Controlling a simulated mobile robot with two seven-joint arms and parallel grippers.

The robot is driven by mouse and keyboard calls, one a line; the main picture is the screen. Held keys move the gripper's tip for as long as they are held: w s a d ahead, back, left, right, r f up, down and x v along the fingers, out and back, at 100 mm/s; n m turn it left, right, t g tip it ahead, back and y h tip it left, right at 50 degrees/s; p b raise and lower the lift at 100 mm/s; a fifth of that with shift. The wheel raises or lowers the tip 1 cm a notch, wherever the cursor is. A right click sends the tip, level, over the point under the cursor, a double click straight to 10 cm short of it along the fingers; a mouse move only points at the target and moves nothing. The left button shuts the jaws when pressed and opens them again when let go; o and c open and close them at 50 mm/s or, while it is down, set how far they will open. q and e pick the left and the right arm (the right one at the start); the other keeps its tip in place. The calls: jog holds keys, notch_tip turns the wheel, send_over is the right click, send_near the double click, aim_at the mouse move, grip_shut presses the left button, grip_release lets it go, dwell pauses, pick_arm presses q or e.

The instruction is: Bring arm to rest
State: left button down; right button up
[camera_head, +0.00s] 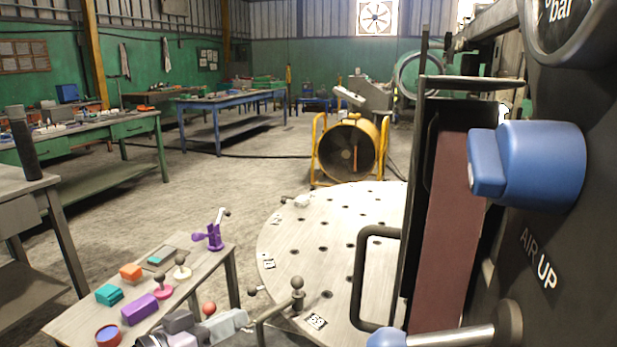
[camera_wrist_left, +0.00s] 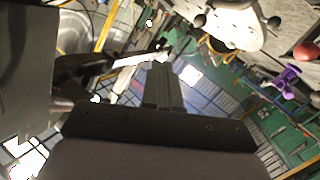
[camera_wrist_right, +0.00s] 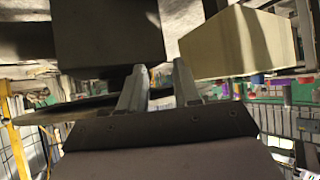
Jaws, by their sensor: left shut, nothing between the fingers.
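The dark column panel (camera_head: 565,255) fills the right of the head view. It bears a blue knob (camera_head: 545,165), an "AIR UP" label and a metal lever (camera_head: 455,338) near the bottom. A dark overhead beam (camera_head: 497,22) shows at the top right; I cannot tell whether it is the task's arm. My left gripper (camera_head: 228,323) is low in the head view, in front of the small bench; its fingers are together and empty in the left wrist view (camera_wrist_left: 163,80). My right gripper (camera_wrist_right: 160,72) shows only in its wrist view, fingers apart with nothing between them, below a dark block.
A round perforated table (camera_head: 335,225) stands left of the column, with a bent black handle (camera_head: 362,280) in front. A yellow fan (camera_head: 347,148) stands behind. Open floor lies left of centre.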

pick_arm(q)
jog(key=s+a+f+y+p, duration=0.2)
jog(key=s+a+f+y, duration=0.2)
jog(key=s+f, duration=0.6)
jog(key=s+a+f+n+g+y+p, duration=0.1)
jog(key=s+a+f+y, duration=0.2)
jog(key=s+f, duration=0.7)
notch_tip(320, 180, down, 2)
jog(key=shift+s+a+f+n+y+p, duration=0.2)
jog(key=shift+a+n+y+p, duration=0.15)
jog(key=shift+y, duration=0.55)
